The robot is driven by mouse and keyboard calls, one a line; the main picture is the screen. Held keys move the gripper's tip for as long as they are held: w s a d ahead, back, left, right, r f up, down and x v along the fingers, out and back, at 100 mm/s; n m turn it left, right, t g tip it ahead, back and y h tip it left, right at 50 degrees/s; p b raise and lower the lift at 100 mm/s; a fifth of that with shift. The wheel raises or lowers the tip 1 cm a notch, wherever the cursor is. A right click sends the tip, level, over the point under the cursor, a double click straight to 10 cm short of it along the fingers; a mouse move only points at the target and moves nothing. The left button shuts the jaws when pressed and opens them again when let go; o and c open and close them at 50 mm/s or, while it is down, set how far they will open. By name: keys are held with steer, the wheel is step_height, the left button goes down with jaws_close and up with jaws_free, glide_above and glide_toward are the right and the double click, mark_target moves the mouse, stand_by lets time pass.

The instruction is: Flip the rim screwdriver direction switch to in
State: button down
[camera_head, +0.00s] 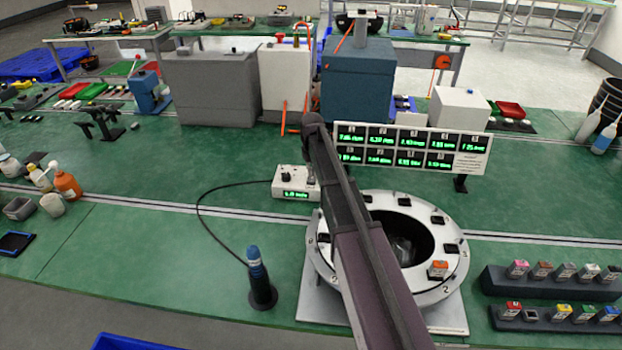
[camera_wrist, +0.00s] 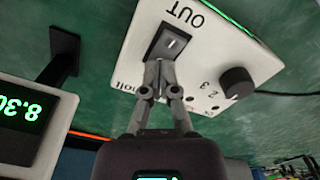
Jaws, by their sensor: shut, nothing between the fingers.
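The screwdriver controller is a white box (camera_head: 292,184) left of my arm in the head view, and its panel (camera_wrist: 205,60) fills the middle of the wrist view. A dark rocker switch (camera_wrist: 172,43) sits on the panel beside the printed word OUT. No IN label is visible; the fingers cover part of the panel. My gripper (camera_wrist: 158,66) is shut and empty, its tips over the switch's near edge; I cannot tell whether they touch it. In the head view my arm hides the gripper. The blue-handled screwdriver (camera_head: 256,264) stands upright in a black holder.
A black knob (camera_wrist: 236,82) is on the same panel. A white ring fixture (camera_head: 455,285) is under and right of my arm. A black cable (camera_head: 199,215) curves from the box towards the screwdriver.

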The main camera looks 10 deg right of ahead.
steer(key=shift+r+p, duration=3.05)
steer(key=shift+r, duration=0.2)
